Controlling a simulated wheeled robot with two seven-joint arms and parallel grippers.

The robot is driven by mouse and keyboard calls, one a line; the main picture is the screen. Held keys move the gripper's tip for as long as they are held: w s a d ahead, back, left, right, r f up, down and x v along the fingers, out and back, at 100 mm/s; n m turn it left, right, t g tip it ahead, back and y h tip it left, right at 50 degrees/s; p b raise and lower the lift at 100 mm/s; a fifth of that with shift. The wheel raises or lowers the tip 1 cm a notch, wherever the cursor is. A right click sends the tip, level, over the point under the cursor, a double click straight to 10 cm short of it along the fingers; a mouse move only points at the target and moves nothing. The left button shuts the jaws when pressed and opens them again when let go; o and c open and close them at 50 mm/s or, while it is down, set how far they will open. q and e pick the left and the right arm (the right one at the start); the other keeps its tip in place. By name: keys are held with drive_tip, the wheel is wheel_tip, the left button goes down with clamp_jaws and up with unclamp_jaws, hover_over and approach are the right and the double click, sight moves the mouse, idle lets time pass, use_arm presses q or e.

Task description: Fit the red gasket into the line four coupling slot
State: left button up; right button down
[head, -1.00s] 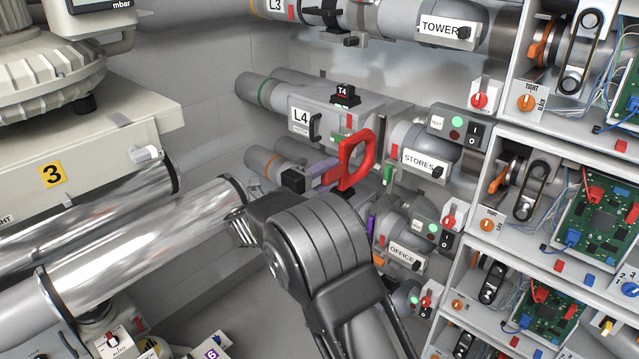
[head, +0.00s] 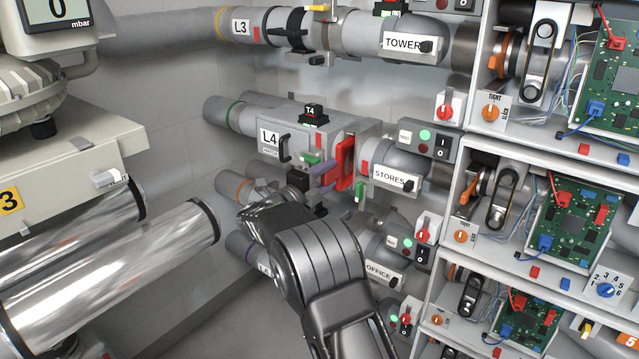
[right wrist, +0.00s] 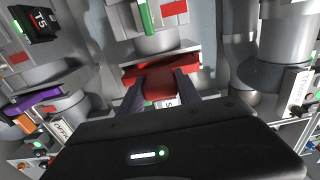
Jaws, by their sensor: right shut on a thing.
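The red gasket (head: 345,163) is upright and seen nearly edge-on at the line four coupling, between the L4 housing (head: 269,138) and the STORES pipe (head: 390,178). My right gripper (head: 325,176) is shut on the gasket's tab, with its purplish fingers to the left of it. In the right wrist view the gasket (right wrist: 187,63) lies across the coupling mouth, its tab between the two fingers (right wrist: 158,92). I cannot tell whether its edge is inside the slot. The slot itself is mostly hidden by the gasket. My left gripper is not in view.
A black T4 block (head: 314,113) sits on the L4 housing. A green clip (head: 361,192) is just below right of the gasket. Line L3 (head: 240,27) runs above. Shelves with circuit boards (head: 575,222) stand at the right; large metal cylinders (head: 170,250) are at the left.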

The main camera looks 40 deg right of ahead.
sight(338, 169)
drive_tip(key=shift+x, duration=2.3)
drive_tip(key=shift+d, duration=0.15)
drive_tip(key=c, duration=0.8)
unclamp_jaws()
drive_tip(key=shift+o, duration=0.2)
drive_tip(key=shift+b+v, duration=0.7)
drive_tip(key=shift+v, duration=3.2)
